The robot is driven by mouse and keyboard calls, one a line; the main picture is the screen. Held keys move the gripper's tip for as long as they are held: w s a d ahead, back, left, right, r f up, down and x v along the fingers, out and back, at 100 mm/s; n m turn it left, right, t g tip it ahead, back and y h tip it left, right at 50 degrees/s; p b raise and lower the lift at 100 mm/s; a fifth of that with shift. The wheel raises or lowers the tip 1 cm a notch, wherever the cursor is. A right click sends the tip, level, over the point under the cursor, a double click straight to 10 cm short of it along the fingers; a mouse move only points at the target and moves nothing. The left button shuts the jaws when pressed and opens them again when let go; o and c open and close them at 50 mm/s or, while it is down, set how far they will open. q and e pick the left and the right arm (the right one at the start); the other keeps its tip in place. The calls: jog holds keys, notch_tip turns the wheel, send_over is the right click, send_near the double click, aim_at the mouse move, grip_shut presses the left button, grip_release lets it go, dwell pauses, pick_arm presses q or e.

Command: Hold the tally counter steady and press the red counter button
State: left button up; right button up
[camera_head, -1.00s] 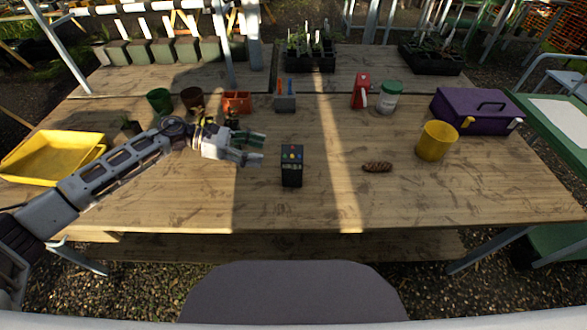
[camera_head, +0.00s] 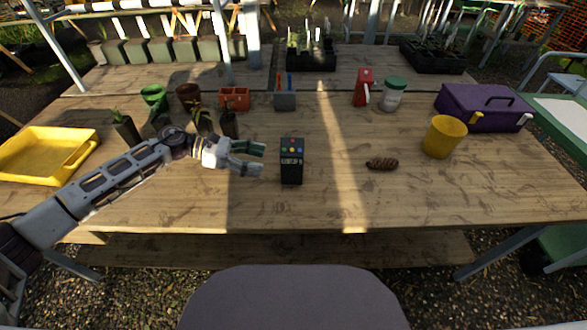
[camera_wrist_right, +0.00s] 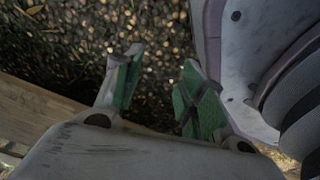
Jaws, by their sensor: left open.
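The tally counter (camera_head: 291,168) is a small black upright box on the table, a little left of the sunlit strip.
A brown pine-cone-like object (camera_head: 382,164) and a yellow cup (camera_head: 443,136) stand to the right. A purple toolbox (camera_head: 484,108) is at the back right. Pots stand behind my left arm, and a yellow tray (camera_head: 42,155) lies at left. The table's front is clear.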

pick_arm(q)
notch_tip(320, 180, down, 2)
jog(key=shift+f+b, duration=0.1)
jog(key=shift+b, duration=0.75)
jog(key=shift+f+b, duration=0.3)
jog(key=shift+b, duration=0.05)
pick_arm(e)
jog(key=shift+w+a+r, duration=0.4)
jog(key=shift+w, duration=0.3)
jog(key=shift+w+a+r, duration=0.35)
jog(key=shift+w+a, duration=0.05)
jog(key=shift+w, duration=0.3)
jog(key=shift+w+a+r, duration=0.4)
jog(key=shift+w, duration=0.3)
pick_arm(q)
jog(key=shift+d, duration=0.15)
pick_arm(e)
jog(key=shift+s, duration=0.1)
